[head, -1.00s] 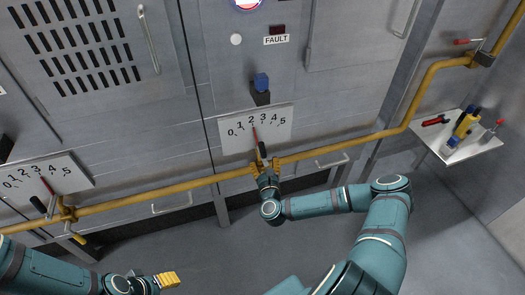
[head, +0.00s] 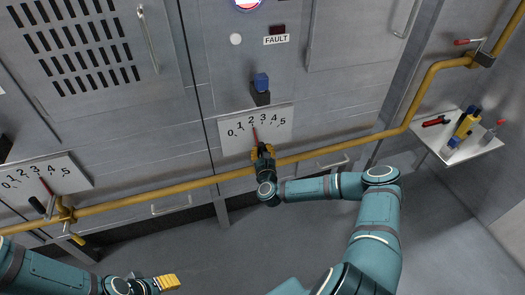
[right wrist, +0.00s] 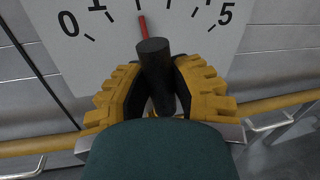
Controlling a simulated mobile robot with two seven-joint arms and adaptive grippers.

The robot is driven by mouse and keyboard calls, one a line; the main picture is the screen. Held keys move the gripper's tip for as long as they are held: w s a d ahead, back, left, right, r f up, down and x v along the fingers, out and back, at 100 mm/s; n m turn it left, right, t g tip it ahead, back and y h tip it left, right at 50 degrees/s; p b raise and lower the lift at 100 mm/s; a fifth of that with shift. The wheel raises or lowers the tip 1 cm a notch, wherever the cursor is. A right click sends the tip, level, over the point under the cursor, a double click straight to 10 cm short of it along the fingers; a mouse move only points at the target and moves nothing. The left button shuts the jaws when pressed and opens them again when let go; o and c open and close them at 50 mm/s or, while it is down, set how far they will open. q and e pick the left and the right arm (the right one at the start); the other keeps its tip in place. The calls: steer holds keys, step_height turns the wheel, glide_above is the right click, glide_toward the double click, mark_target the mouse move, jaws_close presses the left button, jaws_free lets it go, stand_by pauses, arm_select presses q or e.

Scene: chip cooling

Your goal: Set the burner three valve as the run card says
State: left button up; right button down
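A white dial plate (head: 283,134) numbered 0 to 5 is on the middle panel, above the yellow pipe. Its red pointer (head: 254,133) points at about 2. In the right wrist view the black valve handle (right wrist: 153,62) stands between the yellow fingers of my right gripper (right wrist: 160,80), which appear closed in on both its sides; the red pointer (right wrist: 144,27) shows past it. My right gripper (head: 262,151) is at this dial in the head view. My left gripper (head: 168,281) is low at the left, away from the valves. No run card or burner number is legible.
A second dial plate (head: 75,177) with a black-handled valve is at the left. The yellow pipe (head: 330,148) runs below both dials. A blue block (head: 261,81) on a black mount is above the middle dial. A side shelf (head: 486,147) holds bottles and tools.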

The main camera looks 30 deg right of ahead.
steer(key=shift+d, duration=0.15)
steer(key=shift+s+d+f+m+b, duration=0.1)
steer(key=shift+d+m+b, duration=0.2)
steer(key=shift+m+b, duration=0.35)
steer(key=shift+s+d+f+m+g+y+b, duration=0.1)
steer(key=shift+s+d+m+g+y+b, duration=0.1)
steer(key=shift+d+m+b, duration=0.6)
steer(key=shift+s+d+f+m+g+y+b, duration=0.1)
steer(key=shift+d+m+g+y+b, duration=0.1)
steer(key=shift+d+m+b, duration=0.45)
steer(key=shift+s+d+f+m+g+y+b, duration=0.15)
steer(key=shift+d+m+b, duration=0.3)
steer(key=shift+m+b, duration=0.55)
steer(key=c, duration=0.8)
jaws_free()
